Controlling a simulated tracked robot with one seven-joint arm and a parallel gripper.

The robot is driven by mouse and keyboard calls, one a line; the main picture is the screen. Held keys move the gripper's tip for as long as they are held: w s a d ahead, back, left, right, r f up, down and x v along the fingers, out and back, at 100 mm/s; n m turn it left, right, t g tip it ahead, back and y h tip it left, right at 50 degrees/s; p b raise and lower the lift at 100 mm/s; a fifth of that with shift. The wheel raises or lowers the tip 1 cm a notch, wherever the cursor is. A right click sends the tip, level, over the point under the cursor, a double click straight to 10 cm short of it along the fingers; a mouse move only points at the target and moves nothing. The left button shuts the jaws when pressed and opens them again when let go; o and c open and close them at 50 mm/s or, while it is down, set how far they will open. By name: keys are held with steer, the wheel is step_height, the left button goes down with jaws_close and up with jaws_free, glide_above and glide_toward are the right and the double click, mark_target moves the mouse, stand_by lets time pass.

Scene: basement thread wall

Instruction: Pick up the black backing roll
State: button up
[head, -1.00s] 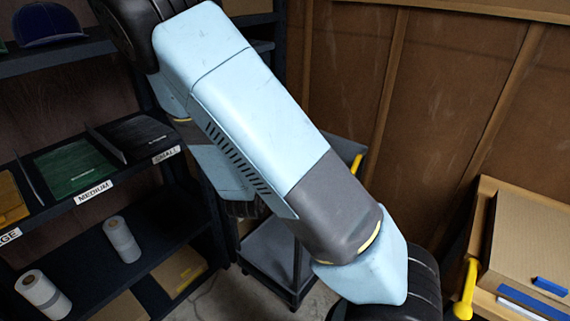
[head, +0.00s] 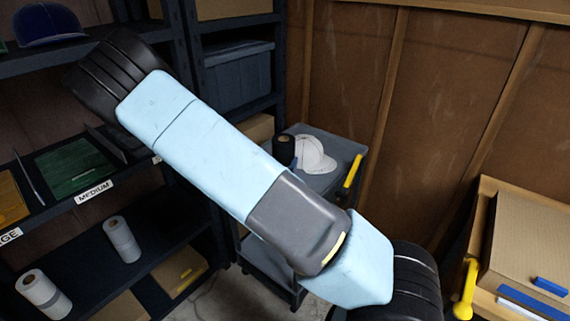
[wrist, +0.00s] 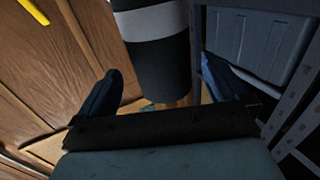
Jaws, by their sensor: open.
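The black backing roll (head: 284,151) stands upright on the top of the grey cart, left of a white cap (head: 314,155). In the wrist view a large black roll with a pale grey band (wrist: 158,58) comes in from the top and fills much of the space between the fingers. My gripper (wrist: 162,66) is open, with a dark blue finger to each side of the roll. Gaps show between roll and fingers; I cannot tell how deep the roll sits between them.
A wooden wall closes the back; a workbench (head: 530,240) is at right.

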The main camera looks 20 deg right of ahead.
steer(key=shift+x, duration=3.15)
steer(key=shift+a, duration=0.1)
steer(key=c, duration=1.5)
